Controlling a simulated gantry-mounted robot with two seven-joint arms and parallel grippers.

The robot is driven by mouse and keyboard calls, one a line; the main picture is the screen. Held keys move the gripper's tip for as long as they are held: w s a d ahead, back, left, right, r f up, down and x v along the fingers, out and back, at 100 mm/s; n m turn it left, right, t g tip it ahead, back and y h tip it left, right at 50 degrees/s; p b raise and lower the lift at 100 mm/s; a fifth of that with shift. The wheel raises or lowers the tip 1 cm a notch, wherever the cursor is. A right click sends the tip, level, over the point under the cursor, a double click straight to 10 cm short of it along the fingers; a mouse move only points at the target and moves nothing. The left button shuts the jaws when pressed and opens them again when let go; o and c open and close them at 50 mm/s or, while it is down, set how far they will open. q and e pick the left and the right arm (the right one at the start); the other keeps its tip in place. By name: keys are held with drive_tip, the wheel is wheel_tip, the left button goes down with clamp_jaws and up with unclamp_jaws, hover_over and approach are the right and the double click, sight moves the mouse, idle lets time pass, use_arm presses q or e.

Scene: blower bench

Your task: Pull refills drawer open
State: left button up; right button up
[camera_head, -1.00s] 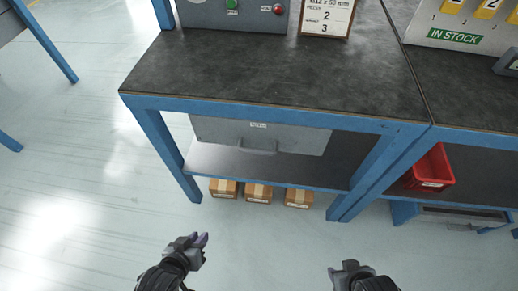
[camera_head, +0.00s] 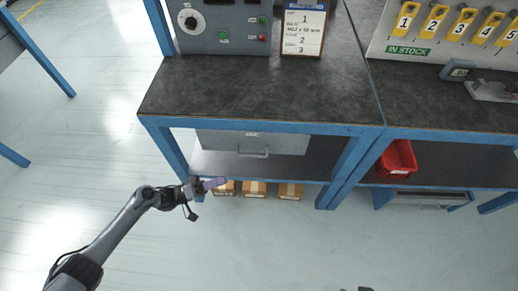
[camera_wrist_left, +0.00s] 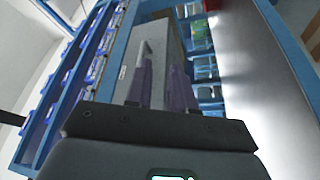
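A wide grey drawer (camera_head: 290,142) hangs under the bench top, with a bar handle (camera_head: 253,154) on its front and a small label too blurred to read. It looks closed. My left gripper (camera_head: 219,183) is in front of the lower shelf, left of and below the handle, apart from it. In the left wrist view, its two purple fingers (camera_wrist_left: 161,80) are spread with nothing held between them. The drawer front (camera_wrist_left: 158,55) and its handle (camera_wrist_left: 142,55) show beyond the fingertips. Only a dark bit of my right gripper (camera_head: 363,289) shows at the bottom edge.
Blue bench legs (camera_head: 346,172) flank the drawer. Several cardboard boxes (camera_head: 254,188) sit beneath the lower shelf (camera_head: 300,172). The floor in front is clear.

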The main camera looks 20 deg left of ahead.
use_arm(q)
drive_tip(key=m, duration=0.1)
approach(250, 155)
drive_tip(key=x, duration=0.2)
drive_tip(key=b+x, duration=0.1)
drive_tip(key=x, duration=0.2)
drive_tip(key=b+x, duration=0.1)
drive_tip(key=x, duration=0.2)
drive_tip(key=shift+w+f, duration=0.2)
drive_tip(key=shift+f, duration=0.15)
drive_tip(key=shift+w+d+r, duration=0.2)
drive_tip(key=shift+w+d, duration=0.15)
drive_tip(key=shift+d, duration=0.25)
use_arm(e)
drive_tip(key=shift+w+d+f, duration=0.2)
drive_tip(key=shift+f, duration=0.15)
drive_tip(key=shift+w+d+f, duration=0.15)
drive_tip(key=shift+f, duration=0.2)
use_arm(q)
drive_tip(key=shift+w+d, duration=0.1)
clamp_jaws()
use_arm(e)
drive_tip(key=shift+r, duration=0.1)
